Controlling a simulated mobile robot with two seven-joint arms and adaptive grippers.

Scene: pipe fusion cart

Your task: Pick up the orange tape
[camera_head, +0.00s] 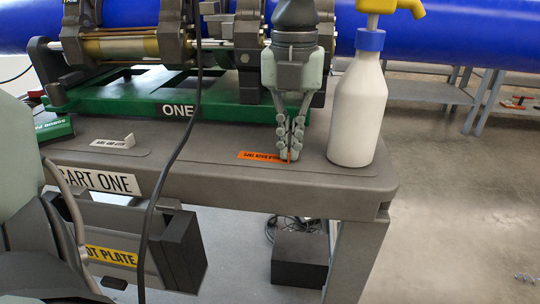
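A flat orange strip with dark lettering (258,156), which looks like the orange tape, lies on the grey cart top near its front edge. My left gripper (290,156) points straight down over the strip's right end. Its two fingers are close together, with only a narrow gap. A thin orange sliver shows between the fingertips; I cannot tell whether it is gripped or lies behind them. The fingertips hide the strip's right end. My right gripper is not in view.
A white bottle with a blue collar and yellow pump (357,110) stands just right of the gripper. A green machine base (120,98) is behind. A black cable (172,160) hangs across the cart's front (240,185). Bare cart top lies left of the orange strip.

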